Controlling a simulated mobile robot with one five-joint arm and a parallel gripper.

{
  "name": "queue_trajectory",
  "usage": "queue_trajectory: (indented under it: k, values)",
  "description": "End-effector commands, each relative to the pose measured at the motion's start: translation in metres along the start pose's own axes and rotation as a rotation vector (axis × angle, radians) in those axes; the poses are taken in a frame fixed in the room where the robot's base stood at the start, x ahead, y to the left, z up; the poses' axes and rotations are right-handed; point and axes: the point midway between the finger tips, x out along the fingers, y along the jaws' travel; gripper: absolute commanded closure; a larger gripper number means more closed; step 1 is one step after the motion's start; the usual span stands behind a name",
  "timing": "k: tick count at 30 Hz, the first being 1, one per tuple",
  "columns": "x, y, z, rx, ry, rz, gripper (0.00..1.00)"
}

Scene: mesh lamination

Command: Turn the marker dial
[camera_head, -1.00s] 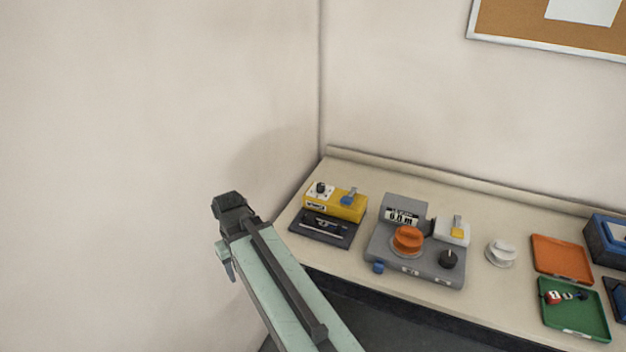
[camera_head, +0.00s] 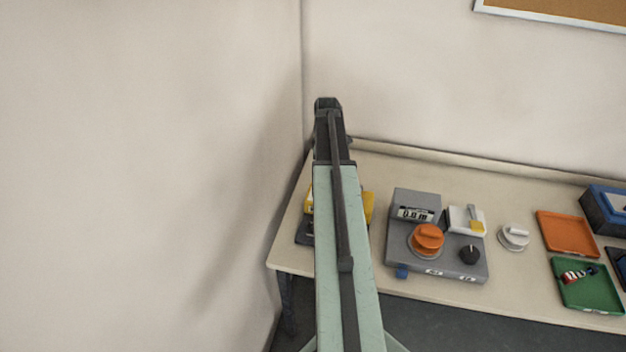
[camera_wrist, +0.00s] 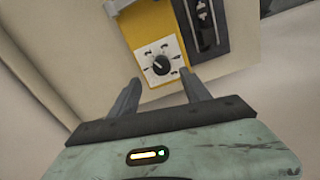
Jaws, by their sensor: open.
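In the wrist view a small black dial (camera_wrist: 161,65) sits on a white plate with tick marks, on a yellow box (camera_wrist: 148,25). My gripper (camera_wrist: 161,90) is open and empty, with its two fingers spread just below the dial in that picture and apart from it. In the head view my arm hides most of the yellow box (camera_head: 368,207), and the dial is hidden. My gripper (camera_head: 328,103) shows there at the arm's far end, high in front of the wall corner.
Right of the yellow box stands a grey machine (camera_head: 400,262) with an orange knob (camera_head: 428,236) and a black knob (camera_head: 470,254). Further right are a white spool (camera_head: 513,237), an orange tray (camera_head: 541,216) and a green tray (camera_head: 612,294). A wall stands close on the left.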

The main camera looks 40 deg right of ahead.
Motion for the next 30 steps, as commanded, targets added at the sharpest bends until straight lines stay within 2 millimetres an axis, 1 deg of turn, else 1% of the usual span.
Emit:
queue_trajectory:
  k: [5,8,12,16,19,26,27,29,30]
  values:
    - [0.014,-0.002,-0.005,-0.007,0.0,0.0,0.45]
    - [0.029,-0.003,-0.007,-0.009,0.0,0.0,0.45]
    - [0.056,-0.004,-0.008,-0.01,0.0,0.0,0.45]
    - [0.075,-0.004,-0.009,-0.011,0.0,0.0,0.45]
    - [0.081,-0.004,-0.009,-0.011,0.0,0.0,0.45]
    - [0.078,-0.005,-0.009,-0.011,0.0,0.0,0.45]
    - [0.078,-0.005,-0.009,-0.011,0.0,0.0,0.5]
    - [0.078,-0.005,-0.009,-0.012,0.0,0.0,0.67]
    - [0.078,-0.005,-0.009,-0.012,0.0,0.0,0.78]
